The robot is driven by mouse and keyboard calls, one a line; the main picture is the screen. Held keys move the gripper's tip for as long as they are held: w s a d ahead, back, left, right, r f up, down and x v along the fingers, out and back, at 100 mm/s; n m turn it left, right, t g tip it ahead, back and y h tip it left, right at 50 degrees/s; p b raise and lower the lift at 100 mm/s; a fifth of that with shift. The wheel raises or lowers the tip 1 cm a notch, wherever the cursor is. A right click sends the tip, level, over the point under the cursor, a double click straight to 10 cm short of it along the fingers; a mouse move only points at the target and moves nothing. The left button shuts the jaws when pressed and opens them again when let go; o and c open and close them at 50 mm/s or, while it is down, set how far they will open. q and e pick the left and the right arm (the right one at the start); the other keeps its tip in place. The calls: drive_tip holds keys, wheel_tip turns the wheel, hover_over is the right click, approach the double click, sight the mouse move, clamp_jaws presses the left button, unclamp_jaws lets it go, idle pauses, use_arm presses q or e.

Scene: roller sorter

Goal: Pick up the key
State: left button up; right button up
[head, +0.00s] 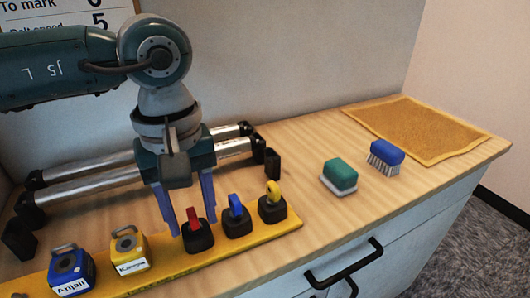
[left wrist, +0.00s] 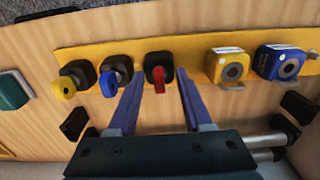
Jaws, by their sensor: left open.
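Three black blocks with coloured key-like handles stand on a yellow strip (head: 223,262): a red key (head: 194,219), a blue key (head: 236,206) and a yellow key (head: 273,192). My left gripper (head: 192,228) points down, open, with its two blue fingers on either side of the red key. In the left wrist view the red key (left wrist: 159,80) shows between the fingertips, with space on both sides. The blue key (left wrist: 108,84) and yellow key (left wrist: 64,87) are to its left there. I cannot tell whether the fingers touch the red key's block. My right gripper is not in view.
A blue padlock (head: 71,268) labelled Anjali and a yellow padlock (head: 129,249) stand left on the strip. Metal rollers (head: 95,183) lie behind. A green sponge or eraser (head: 340,176), a blue brush (head: 386,155) and a tan mat (head: 420,128) are at right.

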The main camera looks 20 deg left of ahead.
use_arm(q)
clamp_jaws()
drive_tip(key=shift+r, duration=0.15)
idle(0.6)
wheel_tip(320, 180, up, 19)
wheel_tip(320, 180, up, 5)
drive_tip(key=p, duration=0.4)
hover_over(191, 212)
drive_tip(key=shift+r, duration=0.15)
idle(0.5)
